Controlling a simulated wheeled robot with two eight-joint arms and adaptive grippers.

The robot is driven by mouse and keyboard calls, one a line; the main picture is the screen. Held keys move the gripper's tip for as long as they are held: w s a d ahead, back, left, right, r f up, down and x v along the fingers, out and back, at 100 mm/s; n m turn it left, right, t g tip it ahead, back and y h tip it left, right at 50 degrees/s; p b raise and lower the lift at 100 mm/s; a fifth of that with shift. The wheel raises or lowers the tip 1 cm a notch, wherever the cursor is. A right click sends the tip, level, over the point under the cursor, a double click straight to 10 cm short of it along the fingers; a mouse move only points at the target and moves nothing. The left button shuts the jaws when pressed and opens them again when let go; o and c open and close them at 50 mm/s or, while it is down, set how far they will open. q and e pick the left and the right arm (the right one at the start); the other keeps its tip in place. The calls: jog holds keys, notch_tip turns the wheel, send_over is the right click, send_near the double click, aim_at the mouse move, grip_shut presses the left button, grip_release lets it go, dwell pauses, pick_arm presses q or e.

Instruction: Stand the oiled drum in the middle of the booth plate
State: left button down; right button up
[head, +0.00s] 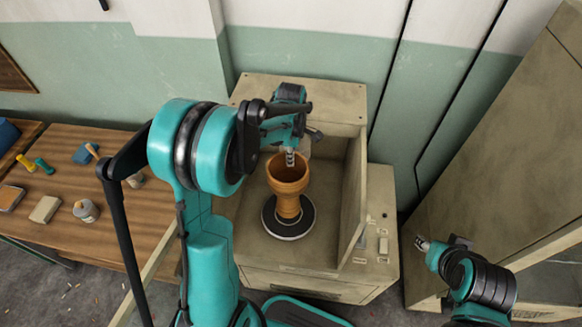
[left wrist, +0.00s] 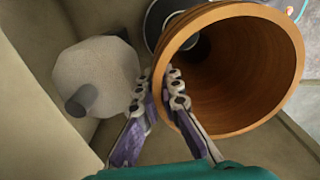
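The orange-brown goblet drum (head: 288,180) stands upright, bowl up, in the beige booth. Its foot appears to be on the dark round booth plate (head: 271,222), which has a pale rim, close to its middle. The left wrist view looks into the drum's open mouth (left wrist: 235,70), with part of the plate (left wrist: 153,22) beyond. My left gripper (head: 290,157) is at the rim; in the left wrist view its fingers (left wrist: 160,90) straddle the drum's wall, one inside and one outside, and look closed on it. My right gripper (head: 422,243) is outside the booth at the right, its finger gap too small to judge.
A pale round part with a dark peg (left wrist: 95,80) sits beside the drum. The booth's side wall (head: 353,200) rises right of the plate. A wooden bench (head: 140,215) at left bears a jar (head: 86,211) and small tools. A large beige cabinet (head: 515,150) stands at right.

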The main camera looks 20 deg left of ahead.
pick_arm(q)
jog(key=shift+f+b, duration=0.75)
jog(key=shift+f, duration=1.2)
jog(key=shift+f, duration=0.15)
jog(key=c, duration=1.7)
grip_release()
